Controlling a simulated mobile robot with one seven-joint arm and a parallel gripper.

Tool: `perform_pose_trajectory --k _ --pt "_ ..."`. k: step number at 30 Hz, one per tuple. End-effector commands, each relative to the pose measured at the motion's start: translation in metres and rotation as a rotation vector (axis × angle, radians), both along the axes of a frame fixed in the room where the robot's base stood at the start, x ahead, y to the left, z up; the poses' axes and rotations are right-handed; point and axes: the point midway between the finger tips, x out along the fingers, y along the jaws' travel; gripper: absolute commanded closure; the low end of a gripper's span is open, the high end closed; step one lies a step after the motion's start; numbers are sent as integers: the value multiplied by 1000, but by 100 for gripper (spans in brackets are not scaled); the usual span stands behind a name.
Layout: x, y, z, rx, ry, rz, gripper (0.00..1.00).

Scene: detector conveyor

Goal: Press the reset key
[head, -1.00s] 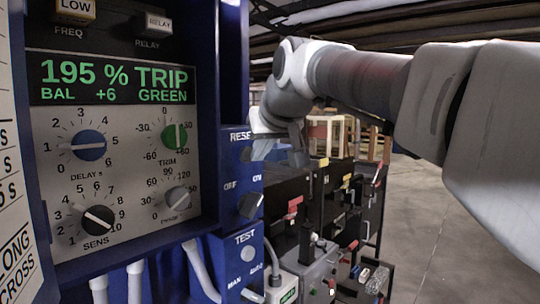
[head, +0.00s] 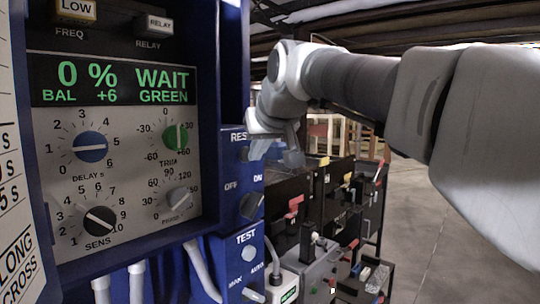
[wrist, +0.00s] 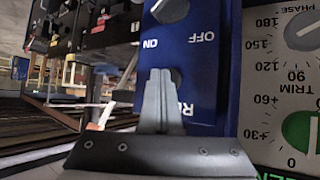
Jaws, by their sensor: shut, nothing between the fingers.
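The reset key (wrist: 177,75) is a dark round button on the blue side panel (wrist: 205,85). In the wrist view it shows partly behind my fingertips, above the partly covered reset label. My gripper (wrist: 162,72) is shut and empty, with its tips at the key; I cannot tell whether they touch it. In the head view my gripper (head: 254,151) comes from the right to the panel below the "RES" lettering and hides part of that area. The green display (head: 120,82) reads 0 %, WAIT, BAL +6, GREEN.
The OFF/ON knob (head: 250,205) sits just below the key, with the TEST switch box (head: 244,262) under it. The dial panel (head: 125,185) is at left. Dark racks with red levers (head: 294,206) stand behind. Open floor (head: 430,220) is at right.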

Motion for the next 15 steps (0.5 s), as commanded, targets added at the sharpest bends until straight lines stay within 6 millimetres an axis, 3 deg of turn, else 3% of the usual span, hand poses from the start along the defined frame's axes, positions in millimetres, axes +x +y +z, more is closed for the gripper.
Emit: perform_pose_trajectory --k 15 --pt "-10 -13 -1 1 -1 -1 100"
